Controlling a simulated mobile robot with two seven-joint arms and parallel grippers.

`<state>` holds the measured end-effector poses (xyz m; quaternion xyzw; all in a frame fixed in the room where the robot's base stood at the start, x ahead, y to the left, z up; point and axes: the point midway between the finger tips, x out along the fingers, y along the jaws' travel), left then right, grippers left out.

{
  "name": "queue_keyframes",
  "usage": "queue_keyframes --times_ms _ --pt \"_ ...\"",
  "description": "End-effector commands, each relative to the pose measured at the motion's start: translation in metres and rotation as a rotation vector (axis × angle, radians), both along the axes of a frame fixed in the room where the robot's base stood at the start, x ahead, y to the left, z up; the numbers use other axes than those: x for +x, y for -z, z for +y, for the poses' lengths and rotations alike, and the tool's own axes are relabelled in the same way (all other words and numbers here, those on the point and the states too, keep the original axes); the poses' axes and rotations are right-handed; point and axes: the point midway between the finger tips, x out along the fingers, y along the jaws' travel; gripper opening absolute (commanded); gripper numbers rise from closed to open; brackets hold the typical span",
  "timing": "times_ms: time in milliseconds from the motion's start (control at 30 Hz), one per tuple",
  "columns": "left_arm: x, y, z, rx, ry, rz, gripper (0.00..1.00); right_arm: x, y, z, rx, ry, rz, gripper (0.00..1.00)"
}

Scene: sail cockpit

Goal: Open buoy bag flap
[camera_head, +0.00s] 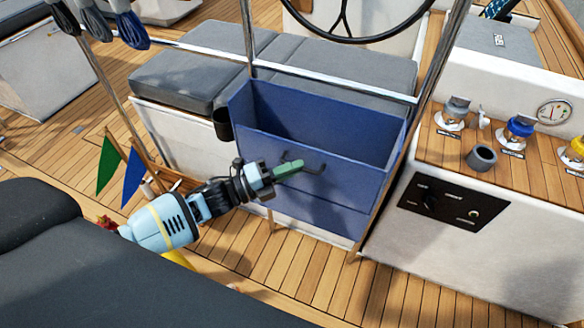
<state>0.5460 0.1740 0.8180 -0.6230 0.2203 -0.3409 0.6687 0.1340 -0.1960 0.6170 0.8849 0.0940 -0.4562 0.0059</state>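The blue buoy bag (255,108) hangs in front of the grey-cushioned bench, with its top open and its inside looking empty. Its front panel (350,185), which I take for the flap, stands upright and has a dark handle (318,166). My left gripper (289,168) reaches in from the left, with its green fingers at the left part of the handle. The fingers overlap in this view, so I cannot tell whether they are closed on the handle or only beside it. My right gripper is not in view.
A dark cup holder (222,124) sits at the bag's left edge. A steering wheel (350,20) is behind. A console (450,210) with winches stands close on the right. Green (108,165) and blue (133,176) flags are left of my arm. A dark cushion (110,270) fills the near left.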

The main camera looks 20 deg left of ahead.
Motion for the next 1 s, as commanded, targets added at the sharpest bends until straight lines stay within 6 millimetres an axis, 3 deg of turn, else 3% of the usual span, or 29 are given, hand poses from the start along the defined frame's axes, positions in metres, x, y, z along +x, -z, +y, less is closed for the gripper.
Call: queue_keyframes --times_ms 533,1000 --pt "-0.004 0.004 0.001 -0.002 -0.001 -0.019 0.00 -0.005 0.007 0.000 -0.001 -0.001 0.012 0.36" --pt "-0.039 0.027 0.001 -0.013 -0.002 -0.266 0.00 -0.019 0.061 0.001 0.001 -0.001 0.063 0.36"
